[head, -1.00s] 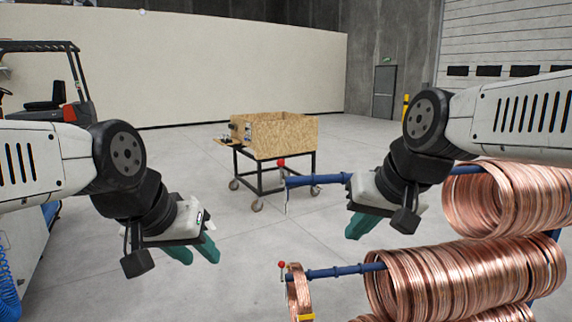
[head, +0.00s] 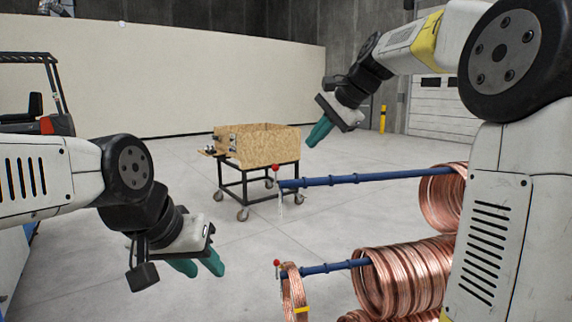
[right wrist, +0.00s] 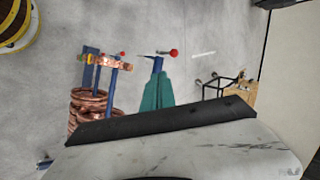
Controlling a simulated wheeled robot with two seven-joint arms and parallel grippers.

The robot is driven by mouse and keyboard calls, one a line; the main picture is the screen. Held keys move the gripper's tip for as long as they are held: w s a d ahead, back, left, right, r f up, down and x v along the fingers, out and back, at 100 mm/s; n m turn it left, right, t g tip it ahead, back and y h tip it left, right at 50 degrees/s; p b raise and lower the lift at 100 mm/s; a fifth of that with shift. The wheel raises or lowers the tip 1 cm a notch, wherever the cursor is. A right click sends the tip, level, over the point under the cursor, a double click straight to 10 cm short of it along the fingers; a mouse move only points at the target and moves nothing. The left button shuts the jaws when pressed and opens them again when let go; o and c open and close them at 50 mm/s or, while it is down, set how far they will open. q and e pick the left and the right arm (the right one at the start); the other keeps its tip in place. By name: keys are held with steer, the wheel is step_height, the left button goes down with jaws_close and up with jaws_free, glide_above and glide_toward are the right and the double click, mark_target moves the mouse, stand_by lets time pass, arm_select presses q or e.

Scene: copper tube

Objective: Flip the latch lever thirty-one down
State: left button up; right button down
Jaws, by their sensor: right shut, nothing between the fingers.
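Two latch levers with red ball tips stand at the ends of blue bars; I cannot tell which is thirty-one. The upper lever (head: 275,169) points its ball upward at the end of the empty upper blue bar (head: 350,179); it also shows in the right wrist view (right wrist: 174,53). The lower lever (head: 277,263), ball up, stands beside a small copper coil (head: 294,291). My right gripper (head: 317,133) is shut and empty, raised above the upper bar, apart from both levers. My left gripper (head: 199,268) is open and empty, left of the lower lever.
Large copper coils (head: 405,275) hang on the bars at the right, partly hidden by my right arm. A wooden crate on a wheeled cart (head: 258,145) stands behind the levers. A forklift (head: 30,122) is at the far left. The floor between is clear.

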glide_toward(277, 170)
step_height(277, 170, down, 4)
steer(key=w+a, duration=0.2)
steer(key=shift+w+a+f, duration=0.25)
steer(key=shift+w+f, duration=0.1)
steer(key=shift+w, duration=0.05)
stand_by(0.5)
steer(key=shift+a+r+h, duration=0.1)
steer(key=shift+a+h, duration=0.15)
steer(key=shift+h, duration=0.05)
